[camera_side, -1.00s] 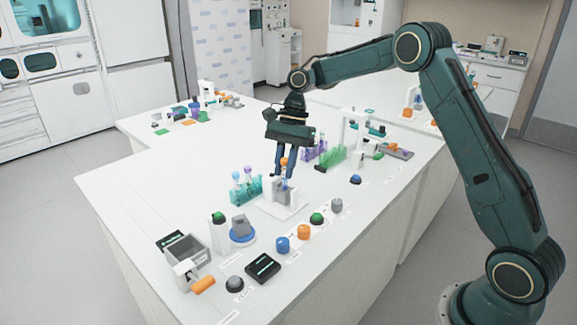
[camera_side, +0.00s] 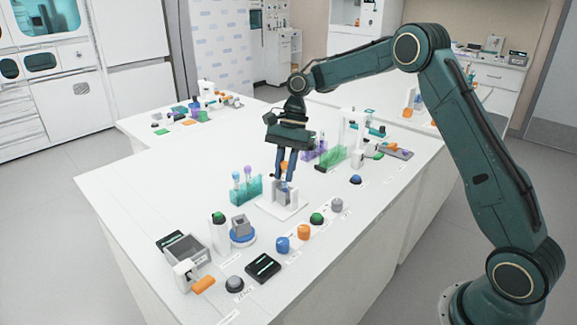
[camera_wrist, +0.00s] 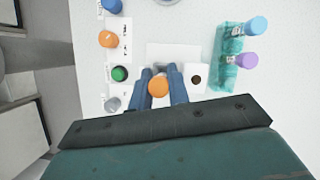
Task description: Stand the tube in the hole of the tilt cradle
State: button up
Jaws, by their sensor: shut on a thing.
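My gripper (camera_side: 285,178) is shut on the tube, its fingers on both sides of it. The tube's orange cap (camera_side: 284,165) shows between the fingers, and also in the wrist view (camera_wrist: 158,86). The tube's lower part is at the pale stand (camera_side: 280,208); I cannot tell how deep it sits in it. A grey block with an opening on top, on a round blue base, looks to be the tilt cradle (camera_side: 240,225). It stands nearly upright, left of and in front of my gripper, apart from it.
A teal rack (camera_side: 246,191) with blue- and purple-capped tubes stands left of the stand. Blue (camera_side: 282,244), orange (camera_side: 303,232), green and grey knobs line the front right edge. A grey bin (camera_side: 187,250) is front left.

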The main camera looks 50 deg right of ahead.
jog(key=shift+f, duration=0.35)
jog(key=o, duration=0.8)
jog(key=shift+r, duration=0.15)
jog(key=shift+r, duration=3.85)
jog(key=shift+s+a+r, duration=0.1)
jog(key=shift+s+a, duration=0.05)
jog(key=shift+a, duration=3.6)
jog(key=shift+s+a, duration=0.1)
jog(key=shift+a, duration=3.65)
